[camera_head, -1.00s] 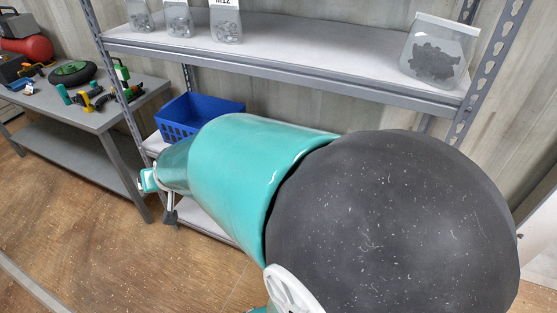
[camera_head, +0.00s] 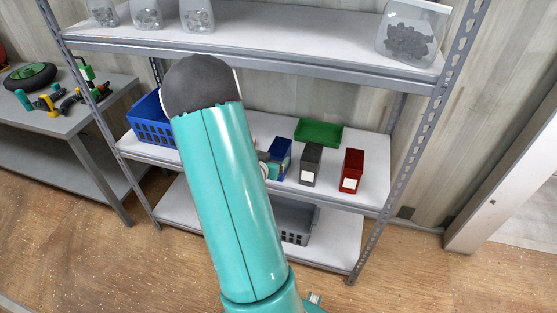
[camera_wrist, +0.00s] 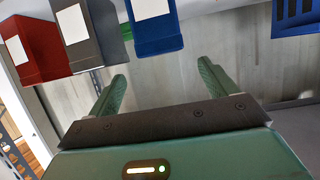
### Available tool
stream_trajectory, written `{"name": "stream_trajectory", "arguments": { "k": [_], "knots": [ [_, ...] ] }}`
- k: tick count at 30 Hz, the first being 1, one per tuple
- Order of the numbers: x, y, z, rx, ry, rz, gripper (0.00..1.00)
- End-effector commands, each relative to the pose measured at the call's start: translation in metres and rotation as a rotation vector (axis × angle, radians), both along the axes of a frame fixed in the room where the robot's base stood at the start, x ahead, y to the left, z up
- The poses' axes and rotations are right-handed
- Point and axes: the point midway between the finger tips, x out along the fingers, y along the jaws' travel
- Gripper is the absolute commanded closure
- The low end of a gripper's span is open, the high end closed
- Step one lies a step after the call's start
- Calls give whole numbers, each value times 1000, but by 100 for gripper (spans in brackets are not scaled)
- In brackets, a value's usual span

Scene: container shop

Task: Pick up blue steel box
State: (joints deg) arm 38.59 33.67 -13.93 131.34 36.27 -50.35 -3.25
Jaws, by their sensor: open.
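The blue steel box (camera_head: 281,152) stands on the middle shelf, left of a dark grey box (camera_head: 310,164) and a red box (camera_head: 351,170). My arm partly hides its left side in the head view. In the wrist view, which looks upside down, the blue box (camera_wrist: 155,28) with a white label is at the top, just beyond the fingertips. My gripper (camera_wrist: 163,69) is open with nothing between its two green fingers. In the head view the gripper is mostly hidden behind my arm.
A green tray (camera_head: 319,131) lies behind the boxes. A blue basket (camera_head: 152,131) stands at the shelf's left end. A grey crate (camera_head: 297,221) is on the bottom shelf. The upper shelf (camera_head: 290,47) holds clear bins. Metal posts bound the rack at both sides.

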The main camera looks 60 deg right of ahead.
Motion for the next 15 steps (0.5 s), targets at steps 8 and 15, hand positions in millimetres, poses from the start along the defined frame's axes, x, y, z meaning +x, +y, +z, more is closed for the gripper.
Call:
{"name": "stream_trajectory", "arguments": {
  "k": [8,15],
  "knots": [
    [7,-44,-19,1,0,1,15],
    [10,-62,-27,2,0,-1,15]
  ]
}}
